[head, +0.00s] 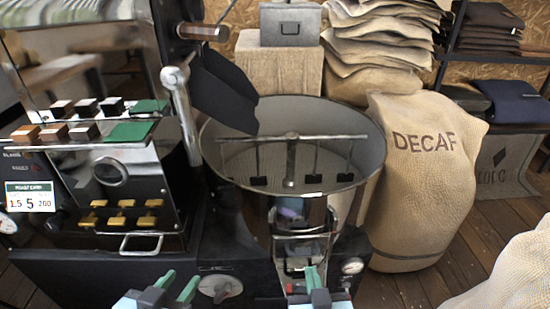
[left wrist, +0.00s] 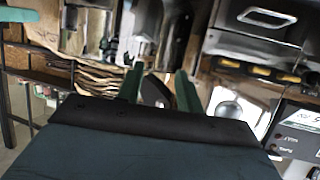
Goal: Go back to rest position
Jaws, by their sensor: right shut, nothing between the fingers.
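My left gripper (head: 181,280) is low in the head view, in front of the roaster's dark base. Its two green fingers stand apart with nothing between them. They also show apart and empty in the left wrist view (left wrist: 158,80). My right gripper (head: 313,274) is at the bottom centre of the head view, in front of the machine's lower middle. Its green fingers are together and hold nothing. Both grippers are cut off by the bottom edge of the head view.
The roaster control panel (head: 110,178) with a metal handle (head: 141,243) stands behind my left gripper. A round cooling drum (head: 230,165) is at centre. A DECAF sack (head: 420,190) stands to its right, and another sack (head: 515,275) fills the lower right corner. Wooden floor (head: 465,250) shows between them.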

